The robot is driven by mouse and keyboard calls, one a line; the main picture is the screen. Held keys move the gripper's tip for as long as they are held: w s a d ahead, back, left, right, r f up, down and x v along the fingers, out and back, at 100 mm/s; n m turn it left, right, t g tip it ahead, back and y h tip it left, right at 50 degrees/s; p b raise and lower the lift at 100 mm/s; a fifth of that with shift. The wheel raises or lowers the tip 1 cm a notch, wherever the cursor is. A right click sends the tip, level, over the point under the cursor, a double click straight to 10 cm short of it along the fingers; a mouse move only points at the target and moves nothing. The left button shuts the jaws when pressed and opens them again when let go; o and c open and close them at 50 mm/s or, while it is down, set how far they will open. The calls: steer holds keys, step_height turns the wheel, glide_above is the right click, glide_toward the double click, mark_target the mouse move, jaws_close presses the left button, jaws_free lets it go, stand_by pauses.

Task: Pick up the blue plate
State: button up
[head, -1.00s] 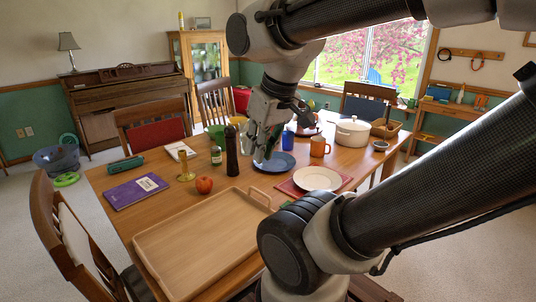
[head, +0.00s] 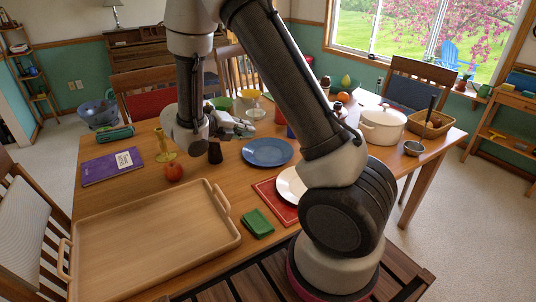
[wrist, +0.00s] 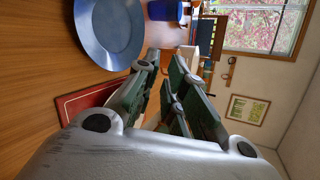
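The blue plate (head: 267,152) lies flat and empty on the wooden table. In the wrist view the plate (wrist: 108,28) is at the upper left, beyond and to the left of the fingertips. My gripper (head: 249,122) is left of and beyond the plate in the head view, above the table and apart from the plate. It points sideways to the right. In the wrist view my gripper (wrist: 164,62) has its fingers apart with nothing between them.
A white plate (head: 291,185) on a red mat, a green cloth (head: 257,223) and a wooden tray (head: 150,240) lie nearer me. A white pot (head: 382,125) stands to the right.

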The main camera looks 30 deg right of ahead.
steer(key=w+a+f+n+t, duration=0.2)
steer(key=a+f+n, duration=0.1)
steer(key=f+n, duration=0.25)
glide_toward(248, 165)
steer(key=shift+w+d+r, duration=0.25)
steer(key=shift+d+r, duration=0.45)
steer(key=shift+d, duration=0.25)
steer(key=shift+w+d+f, duration=0.1)
steer(key=shift+w+d, duration=0.15)
steer(key=shift+d, duration=0.25)
steer(key=shift+x, duration=3.15)
jaws_close()
